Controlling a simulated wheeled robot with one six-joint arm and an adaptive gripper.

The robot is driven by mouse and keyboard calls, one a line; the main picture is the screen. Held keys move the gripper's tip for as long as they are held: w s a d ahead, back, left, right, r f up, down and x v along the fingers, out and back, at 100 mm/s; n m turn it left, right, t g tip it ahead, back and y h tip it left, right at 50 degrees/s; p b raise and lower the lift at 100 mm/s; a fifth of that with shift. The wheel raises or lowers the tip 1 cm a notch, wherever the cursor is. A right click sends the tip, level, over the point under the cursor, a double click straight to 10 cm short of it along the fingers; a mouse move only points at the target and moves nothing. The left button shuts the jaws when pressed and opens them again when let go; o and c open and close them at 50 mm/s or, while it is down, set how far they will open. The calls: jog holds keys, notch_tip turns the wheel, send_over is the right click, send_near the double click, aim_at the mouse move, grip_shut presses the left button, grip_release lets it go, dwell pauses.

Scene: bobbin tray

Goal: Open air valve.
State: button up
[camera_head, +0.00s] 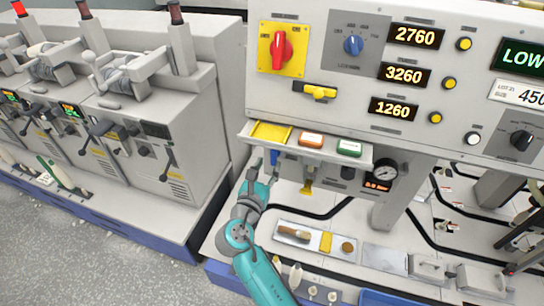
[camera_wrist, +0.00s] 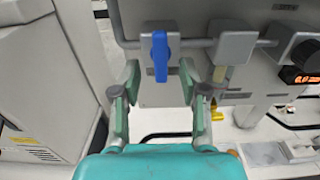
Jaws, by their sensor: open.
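A blue valve handle (camera_wrist: 160,58) hangs straight down on a grey pipe in the wrist view, in line with the gap between my fingers. In the head view the blue handle (camera_head: 274,157) shows small under the panel shelf, partly hidden near my fingers. My gripper (camera_wrist: 160,80) is open, one finger to each side of the handle's lower end as seen from the wrist. In the head view my gripper (camera_head: 263,172) points up toward the pipe under the shelf. I cannot tell whether a finger touches the handle.
A yellow handle (camera_head: 307,187) hangs right of the blue one. A pressure gauge (camera_head: 386,169) with a small orange display (camera_head: 377,185) sits further right. The shelf (camera_head: 310,147) overhangs my gripper. A tray (camera_head: 318,238) with tools lies on the deck below.

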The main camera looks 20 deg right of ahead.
aim_at(273, 156)
jog(key=shift+x, duration=2.4)
grip_shut()
